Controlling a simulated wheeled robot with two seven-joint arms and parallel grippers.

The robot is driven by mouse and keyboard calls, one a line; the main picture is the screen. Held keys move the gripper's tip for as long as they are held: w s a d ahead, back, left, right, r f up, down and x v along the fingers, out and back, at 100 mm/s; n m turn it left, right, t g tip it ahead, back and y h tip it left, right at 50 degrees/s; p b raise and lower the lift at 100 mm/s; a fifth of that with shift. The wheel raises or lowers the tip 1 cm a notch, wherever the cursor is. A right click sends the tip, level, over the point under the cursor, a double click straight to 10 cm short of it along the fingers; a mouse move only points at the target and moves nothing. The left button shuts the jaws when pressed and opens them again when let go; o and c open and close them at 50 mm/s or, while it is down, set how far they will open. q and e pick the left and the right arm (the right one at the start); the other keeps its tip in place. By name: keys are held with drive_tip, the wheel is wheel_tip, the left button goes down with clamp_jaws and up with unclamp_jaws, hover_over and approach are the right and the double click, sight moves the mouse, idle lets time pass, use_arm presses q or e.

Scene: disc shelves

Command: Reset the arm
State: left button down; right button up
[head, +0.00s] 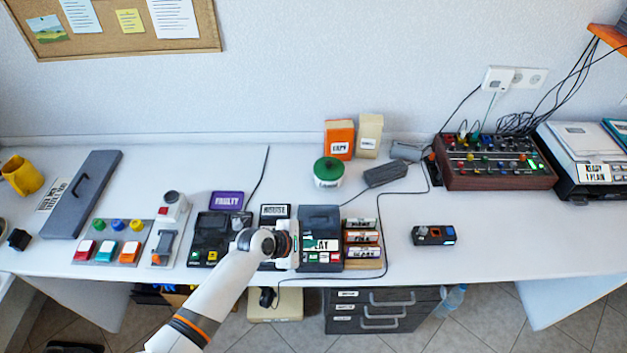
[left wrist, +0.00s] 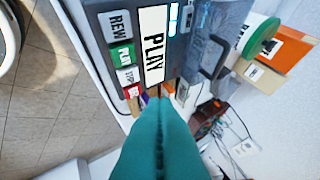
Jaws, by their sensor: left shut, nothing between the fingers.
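My left arm comes in from the lower left in the head view, and its gripper (head: 308,243) is over the dark cassette player (head: 320,220) near the desk's front edge. In the left wrist view the teal fingers (left wrist: 160,105) are shut together with nothing between them. The player (left wrist: 190,20) shows a large PLAY label, a green PLAY button (left wrist: 122,55) and a REW button beside it. The fingertips are close to the player's front; I cannot tell whether they touch it. My right gripper is not in view.
Labelled cassettes (head: 362,238) stand right of the player. A black device (head: 213,235) is to its left. A green-lidded tub (head: 327,172) and an orange box (head: 339,139) stand behind. A mixer (head: 495,162) is at the right. Cables cross the white desk (head: 520,240), which has clear space at right.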

use_arm(q)
drive_tip(key=shift+s, duration=0.1)
drive_tip(key=s+a+r+m+g+y, duration=0.1)
drive_tip(key=s+a+r+m+y, duration=0.35)
drive_tip(key=s+a+m, duration=0.7)
drive_tip(key=s+a+r+m+g+y, duration=0.1)
drive_tip(key=s+a+r+m+y, duration=0.4)
drive_tip(key=s, duration=1)
drive_tip(key=s+a+f+m+g+h+b, duration=0.1)
drive_tip(key=a+f+m+h+b, duration=0.2)
drive_tip(key=f, duration=2.6)
drive_tip(key=s+a+f+b, duration=0.1)
drive_tip(key=s+f+b, duration=0.1)
drive_tip(key=s+f, duration=0.6)
drive_tip(key=s+a+f+g+b, duration=0.1)
drive_tip(key=s+a+f+b, duration=0.1)
drive_tip(key=s+f, duration=0.7)
wheel_tip(320, 180, down, 3)
drive_tip(key=shift+f+n+y+b, duration=0.15)
drive_tip(key=shift+n+y+b, duration=0.15)
drive_tip(key=shift+n+y, duration=0.15)
